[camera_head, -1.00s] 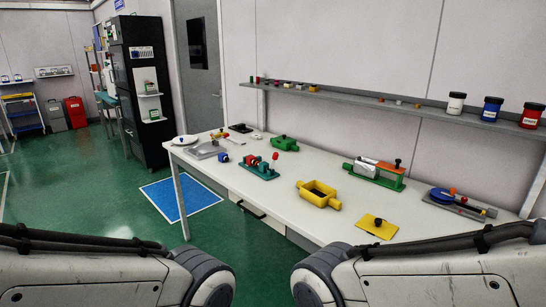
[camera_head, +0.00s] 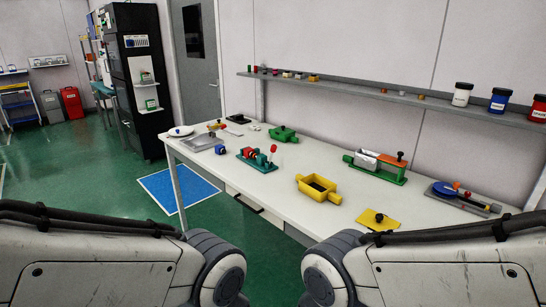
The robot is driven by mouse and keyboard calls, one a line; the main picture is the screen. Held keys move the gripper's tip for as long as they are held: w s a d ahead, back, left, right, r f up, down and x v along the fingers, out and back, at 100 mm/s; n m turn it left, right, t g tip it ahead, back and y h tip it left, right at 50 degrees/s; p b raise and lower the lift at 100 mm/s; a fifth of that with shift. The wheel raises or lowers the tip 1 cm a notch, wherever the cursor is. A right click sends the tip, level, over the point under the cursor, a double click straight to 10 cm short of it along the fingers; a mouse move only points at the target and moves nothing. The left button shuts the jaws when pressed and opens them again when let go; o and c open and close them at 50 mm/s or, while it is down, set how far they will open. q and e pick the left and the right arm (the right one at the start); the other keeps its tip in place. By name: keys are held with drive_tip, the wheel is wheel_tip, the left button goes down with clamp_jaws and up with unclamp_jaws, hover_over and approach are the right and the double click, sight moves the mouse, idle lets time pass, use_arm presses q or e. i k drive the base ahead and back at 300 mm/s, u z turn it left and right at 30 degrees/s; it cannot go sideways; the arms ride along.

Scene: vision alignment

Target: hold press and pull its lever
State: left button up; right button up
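A small teal-based device (camera_head: 257,160) with red parts and an upright lever topped by a red ball (camera_head: 273,148) stands on the white table, left of the middle; it looks like the press. Both of my arms show only as large white links along the bottom edge. Neither gripper is in view, and nothing is seen touching the device.
The white table (camera_head: 285,190) also bears a yellow open box (camera_head: 318,188), a yellow plate with a black knob (camera_head: 378,220), a green fixture (camera_head: 376,175), a green box (camera_head: 283,134) and a blue round device (camera_head: 446,191). A shelf (camera_head: 418,101) runs behind.

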sight(273, 148)
drive_tip(key=u, duration=0.55)
drive_tip(key=k, duration=0.65)
drive_tip(key=u, duration=0.8)
drive_tip(key=i, duration=3.1)
drive_tip(key=z, duration=0.95)
drive_tip(key=i, duration=0.9)
drive_tip(key=z, duration=1.45)
drive_tip(key=i, duration=0.65)
drive_tip(key=z, duration=0.45)
